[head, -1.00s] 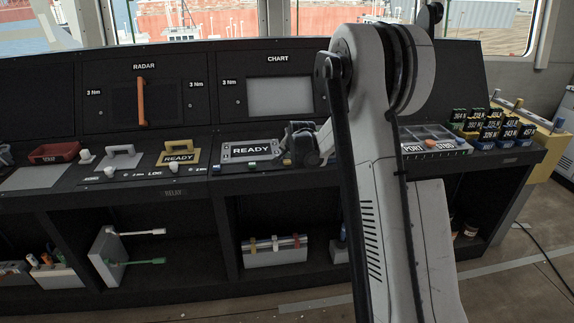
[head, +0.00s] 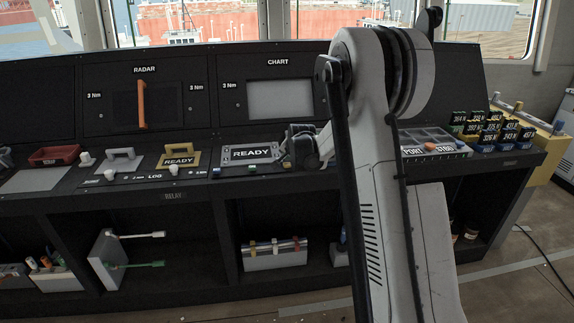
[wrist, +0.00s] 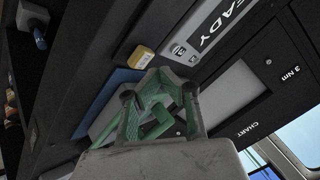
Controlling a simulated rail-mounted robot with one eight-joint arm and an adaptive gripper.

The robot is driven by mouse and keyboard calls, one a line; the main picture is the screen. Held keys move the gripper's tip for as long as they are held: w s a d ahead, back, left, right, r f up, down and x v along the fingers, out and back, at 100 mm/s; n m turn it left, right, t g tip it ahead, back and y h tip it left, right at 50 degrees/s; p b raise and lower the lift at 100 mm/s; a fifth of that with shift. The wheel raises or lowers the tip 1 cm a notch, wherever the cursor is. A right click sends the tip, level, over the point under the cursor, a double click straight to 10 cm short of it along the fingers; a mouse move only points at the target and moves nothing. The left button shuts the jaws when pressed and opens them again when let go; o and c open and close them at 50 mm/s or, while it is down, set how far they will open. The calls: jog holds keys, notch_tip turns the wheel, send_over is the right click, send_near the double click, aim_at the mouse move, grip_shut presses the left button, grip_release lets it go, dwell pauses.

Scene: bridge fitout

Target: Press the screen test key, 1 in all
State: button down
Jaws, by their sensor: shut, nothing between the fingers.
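My gripper (head: 305,158) is over the right end of the desk ledge below the CHART panel, partly behind my arm. In the wrist view its green fingers (wrist: 164,76) are shut with nothing between them. A green key (head: 252,166) and a blue key (head: 216,172) sit on the ledge below the READY plate (head: 252,153). No screen test label is readable, so I cannot tell which key bears it.
The CHART screen (head: 280,98) stands behind the ledge. The PORT/STBD tray (head: 432,140) and several labelled blocks (head: 489,130) are to the right of my arm. A yellow handled plate (head: 179,156) and a red bin (head: 54,155) lie to the left.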

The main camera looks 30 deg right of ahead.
aim_at(287, 164)
jog(key=shift+f, duration=0.15)
jog(key=shift+f+b, duration=0.3)
jog(key=shift+b, duration=0.2)
jog(key=shift+f+b, duration=0.4)
jog(key=shift+f, duration=0.1)
dwell(0.9)
jog(key=shift+r, duration=0.15)
dwell(0.3)
jog(key=shift+r+p, duration=0.4)
jog(key=shift+r, duration=0.4)
jog(key=shift+r, duration=0.1)
jog(key=shift+r+p, duration=1.1)
jog(key=shift+r, duration=1.3)
